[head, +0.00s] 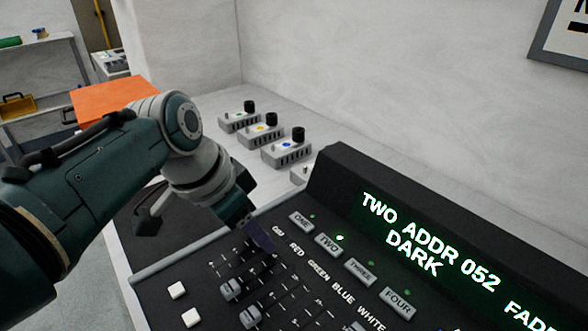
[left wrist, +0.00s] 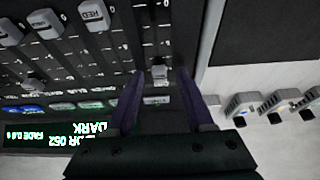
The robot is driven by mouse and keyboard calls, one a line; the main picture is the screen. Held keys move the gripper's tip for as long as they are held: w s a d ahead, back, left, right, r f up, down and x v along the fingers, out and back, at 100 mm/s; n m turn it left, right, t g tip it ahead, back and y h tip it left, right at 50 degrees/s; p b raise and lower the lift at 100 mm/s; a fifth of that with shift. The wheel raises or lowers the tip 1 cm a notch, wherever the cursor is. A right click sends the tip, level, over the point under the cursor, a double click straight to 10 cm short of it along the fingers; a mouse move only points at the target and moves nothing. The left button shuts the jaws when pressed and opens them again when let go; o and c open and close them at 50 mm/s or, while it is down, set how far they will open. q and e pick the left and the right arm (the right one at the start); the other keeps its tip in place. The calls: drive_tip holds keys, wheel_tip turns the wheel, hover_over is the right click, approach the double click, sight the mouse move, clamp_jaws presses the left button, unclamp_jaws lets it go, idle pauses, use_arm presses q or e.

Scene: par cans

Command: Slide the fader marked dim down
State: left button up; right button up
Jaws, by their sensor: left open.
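The dark console (head: 160,262) has a row of faders with labels including RED, GREEN, BLUE and WHITE. My left gripper (head: 262,240) is over the upper end of the leftmost track, beside RED, and covers its cap in the head view. The label there is partly hidden and hard to read; by its place it is the dim fader. In the left wrist view, its small grey cap (left wrist: 157,74) lies between the open purple fingers (left wrist: 161,80), near the display end of its track. I cannot tell whether a finger touches it.
Neighbouring caps stand lower, one marked RED (left wrist: 92,15). Buttons ONE to FOUR (head: 328,245) lie behind the faders; TWO has a lit green light. The raised display (head: 420,240) reads TWO ADDR 052 DARK. Small grey boxes with black knobs (head: 286,152) stand behind the console.

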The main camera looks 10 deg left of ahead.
use_arm(q)
drive_tip(key=shift+c, duration=0.3)
clamp_jaws()
idle(1.1)
